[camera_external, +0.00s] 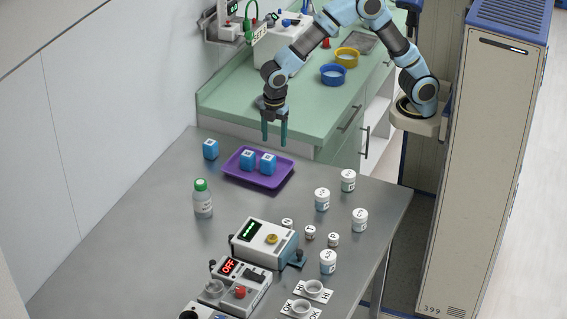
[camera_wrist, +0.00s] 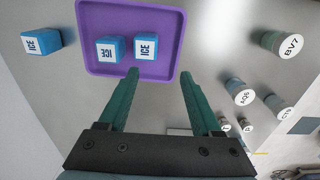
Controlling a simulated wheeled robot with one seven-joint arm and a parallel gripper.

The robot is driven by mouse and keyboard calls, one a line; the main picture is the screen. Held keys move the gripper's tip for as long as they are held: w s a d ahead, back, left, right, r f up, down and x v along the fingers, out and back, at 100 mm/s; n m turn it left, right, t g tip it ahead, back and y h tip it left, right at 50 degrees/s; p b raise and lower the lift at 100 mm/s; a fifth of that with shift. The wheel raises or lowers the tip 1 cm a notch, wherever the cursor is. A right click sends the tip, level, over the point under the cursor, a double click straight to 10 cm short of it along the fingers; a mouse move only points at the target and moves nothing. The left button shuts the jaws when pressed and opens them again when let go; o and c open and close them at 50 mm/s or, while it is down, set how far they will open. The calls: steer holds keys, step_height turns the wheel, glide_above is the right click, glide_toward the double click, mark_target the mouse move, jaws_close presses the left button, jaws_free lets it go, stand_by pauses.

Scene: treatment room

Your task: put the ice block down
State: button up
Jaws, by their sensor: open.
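Two blue ice blocks with white labels sit side by side on the purple tray (camera_external: 277,181): a left one (camera_external: 247,161) and a right one (camera_external: 268,164). They also show in the wrist view, as one block (camera_wrist: 109,49) and another block (camera_wrist: 146,47) on the tray (camera_wrist: 165,73). A third ice block (camera_external: 210,149) stands on the grey table just left of the tray; it also shows in the wrist view (camera_wrist: 41,42). My gripper (camera_external: 274,143) is open and empty, above the tray's far side, with its green fingers (camera_wrist: 158,75) pointing down and apart from the blocks.
A green-capped bottle (camera_external: 203,200) stands left of centre on the table (camera_external: 130,210). Several white jars, one here (camera_external: 348,180), stand to the right. Devices, one with a green display (camera_external: 263,241), fill the front. A green counter (camera_external: 310,118) lies behind; the table's left part is clear.

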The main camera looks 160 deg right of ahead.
steer(key=a, duration=1.9)
steer(key=s+a+f+m+t, duration=0.1)
steer(key=s+a, duration=0.6)
steer(key=a, duration=0.6)
steer(key=shift+s+a+f, duration=0.2)
steer(key=shift+a, duration=0.2)
step_height(320, 180, up, 15)
steer(key=p, duration=1.5)
